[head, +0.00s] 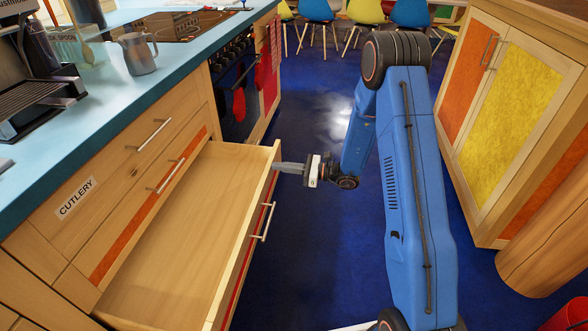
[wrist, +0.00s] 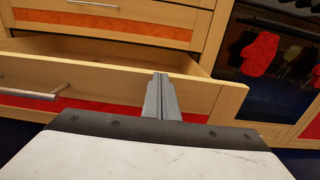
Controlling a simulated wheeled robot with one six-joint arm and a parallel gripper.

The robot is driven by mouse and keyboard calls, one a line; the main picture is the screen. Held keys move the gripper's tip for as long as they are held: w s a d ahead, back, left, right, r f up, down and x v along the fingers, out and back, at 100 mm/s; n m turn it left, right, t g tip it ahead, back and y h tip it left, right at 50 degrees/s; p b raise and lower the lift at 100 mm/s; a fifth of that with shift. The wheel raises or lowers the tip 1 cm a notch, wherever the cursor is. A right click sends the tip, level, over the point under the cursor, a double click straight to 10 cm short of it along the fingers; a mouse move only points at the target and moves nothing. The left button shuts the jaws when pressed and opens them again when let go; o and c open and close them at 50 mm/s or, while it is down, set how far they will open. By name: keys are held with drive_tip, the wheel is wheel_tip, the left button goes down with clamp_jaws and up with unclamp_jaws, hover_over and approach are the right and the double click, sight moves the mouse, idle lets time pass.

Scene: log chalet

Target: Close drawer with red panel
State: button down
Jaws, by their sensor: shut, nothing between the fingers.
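The drawer with the red panel (head: 235,270) is pulled well out from the counter on the left in the head view. It is empty inside, with a metal bar handle (head: 268,222) on its front. In the wrist view the red panel (wrist: 80,108) and handle (wrist: 35,92) show on the left. My gripper (head: 278,166) is shut and empty. Its fingertips are at the top edge of the drawer front, near the far end. In the wrist view the fingers (wrist: 160,80) overlap that edge; I cannot tell whether they touch it.
Above the open drawer are a shut orange-panel drawer (head: 140,228) and a shut drawer labelled CUTLERY (head: 110,178). An oven with red mitts (head: 239,104) stands beyond. A cabinet with orange and yellow doors (head: 518,95) is on the right. The blue floor (head: 310,265) between is clear.

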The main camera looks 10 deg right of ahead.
drive_tip(key=x, duration=2.5)
drive_tip(key=shift+a+f, duration=0.15)
drive_tip(key=shift+a, duration=0.2)
drive_tip(key=shift+w+d, duration=0.1)
